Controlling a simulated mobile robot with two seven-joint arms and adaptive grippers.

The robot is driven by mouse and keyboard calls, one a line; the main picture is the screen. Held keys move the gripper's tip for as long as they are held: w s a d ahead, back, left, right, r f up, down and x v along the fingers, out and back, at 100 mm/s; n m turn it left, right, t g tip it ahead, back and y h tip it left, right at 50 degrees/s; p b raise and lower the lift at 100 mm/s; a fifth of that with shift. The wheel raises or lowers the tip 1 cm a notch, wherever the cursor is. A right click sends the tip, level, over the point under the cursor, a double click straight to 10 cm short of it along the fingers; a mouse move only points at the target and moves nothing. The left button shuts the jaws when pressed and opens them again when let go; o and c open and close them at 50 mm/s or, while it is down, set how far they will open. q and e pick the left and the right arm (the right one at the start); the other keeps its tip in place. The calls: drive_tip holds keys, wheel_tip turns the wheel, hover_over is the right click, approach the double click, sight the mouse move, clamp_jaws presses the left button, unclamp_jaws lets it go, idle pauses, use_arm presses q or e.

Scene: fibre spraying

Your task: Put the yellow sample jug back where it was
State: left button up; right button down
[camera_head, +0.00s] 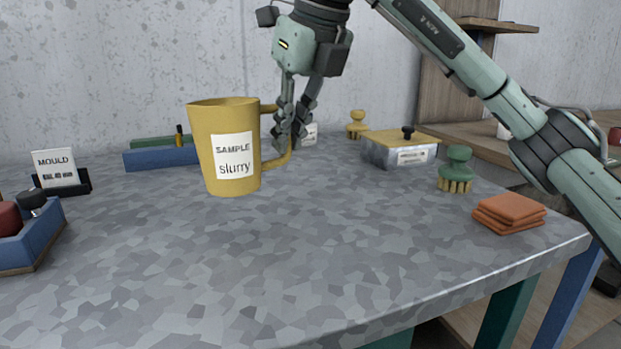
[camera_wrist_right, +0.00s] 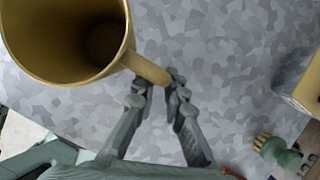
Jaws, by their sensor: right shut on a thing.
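The yellow sample jug (camera_head: 203,150) has a white label reading "SAMPLE slurry" and stands nearly upright in the middle-left of the head view. My right gripper (camera_head: 288,143) is shut on the jug's handle, on the jug's right side. In the right wrist view the jug (camera_wrist_right: 40,45) fills the upper left, and its open mouth shows a dark inside. There the right gripper's fingertips (camera_wrist_right: 158,80) close on the handle. I cannot tell for sure whether the jug's base touches the table or hangs a little above it. My left gripper is not in view.
A MOULD card (camera_head: 56,168) and a blue tray (camera_head: 35,243) are at left. A blue block (camera_head: 160,158) lies behind the jug. A lidded metal box (camera_head: 400,152), a green brush (camera_head: 456,170) and folded orange cloths (camera_head: 509,212) are at right. The table's front middle (camera_head: 260,270) is clear.

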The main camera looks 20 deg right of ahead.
drive_tip(key=d+f, duration=0.1)
drive_tip(key=f, duration=0.1)
drive_tip(key=d+f, duration=0.1)
drive_tip(key=f, duration=0.1)
drive_tip(key=s+d+f, duration=0.1)
drive_tip(key=shift+d+f, duration=0.4)
drive_tip(key=shift+f, duration=0.3)
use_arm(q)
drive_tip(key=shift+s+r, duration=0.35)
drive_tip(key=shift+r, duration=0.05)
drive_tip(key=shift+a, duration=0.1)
use_arm(e)
drive_tip(key=c, duration=2)
unclamp_jaws()
drive_tip(key=shift+c, duration=0.2)
drive_tip(key=o, duration=0.5)
drive_tip(key=shift+c, duration=0.2)
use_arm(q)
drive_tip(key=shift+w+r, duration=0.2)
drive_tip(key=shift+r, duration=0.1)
